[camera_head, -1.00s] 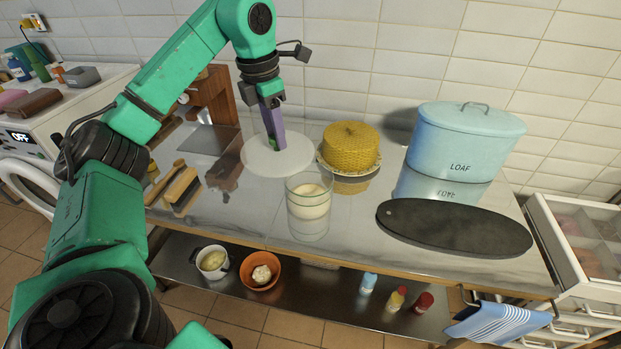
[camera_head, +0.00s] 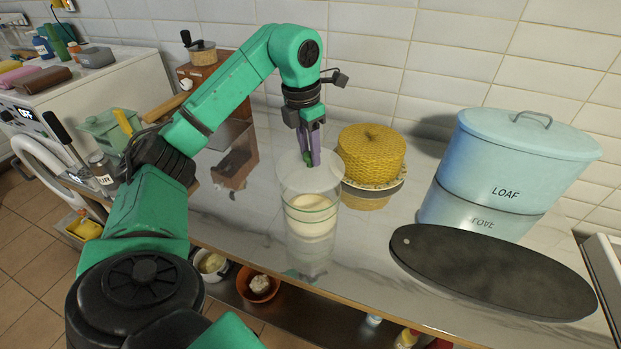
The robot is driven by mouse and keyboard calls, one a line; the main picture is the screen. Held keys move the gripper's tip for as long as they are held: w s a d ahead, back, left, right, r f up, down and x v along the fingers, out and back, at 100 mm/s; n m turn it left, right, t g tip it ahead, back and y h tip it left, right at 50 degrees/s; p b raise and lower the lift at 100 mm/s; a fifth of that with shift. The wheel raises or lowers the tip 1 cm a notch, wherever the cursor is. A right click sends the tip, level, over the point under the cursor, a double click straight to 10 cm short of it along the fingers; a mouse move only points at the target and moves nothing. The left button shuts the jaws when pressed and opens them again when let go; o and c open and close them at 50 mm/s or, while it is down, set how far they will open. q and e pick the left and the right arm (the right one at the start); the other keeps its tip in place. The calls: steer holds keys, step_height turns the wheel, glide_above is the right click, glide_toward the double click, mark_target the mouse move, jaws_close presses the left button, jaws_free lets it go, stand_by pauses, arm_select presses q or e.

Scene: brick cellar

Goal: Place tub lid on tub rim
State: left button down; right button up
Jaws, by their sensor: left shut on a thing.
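The tub (camera_head: 311,218) is a clear round container with pale cream contents. It stands upright on the shiny worktop, near its front edge. The tub lid (camera_head: 305,179) is a thin, whitish, see-through disc. My left gripper (camera_head: 312,160) comes down from above and is shut on the lid. The lid overlaps the top of the tub in the head view, hiding part of the rim. I cannot tell whether the lid touches the rim or hovers above or behind it. My right gripper is not in view.
A yellow woven-textured cake (camera_head: 371,152) on a plate is close behind to the right. A dark oval board (camera_head: 490,272) and a blue LOAF tin (camera_head: 505,165) are further right. A coffee grinder (camera_head: 201,50) stands at the back left. The tiled wall is behind.

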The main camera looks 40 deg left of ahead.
mark_target(310, 169)
arm_select(q)
step_height(310, 169, down, 6)
steer(key=shift+r, duration=0.15)
steer(key=shift+f, duration=0.2)
steer(key=shift+c, duration=2.4)
jaws_free()
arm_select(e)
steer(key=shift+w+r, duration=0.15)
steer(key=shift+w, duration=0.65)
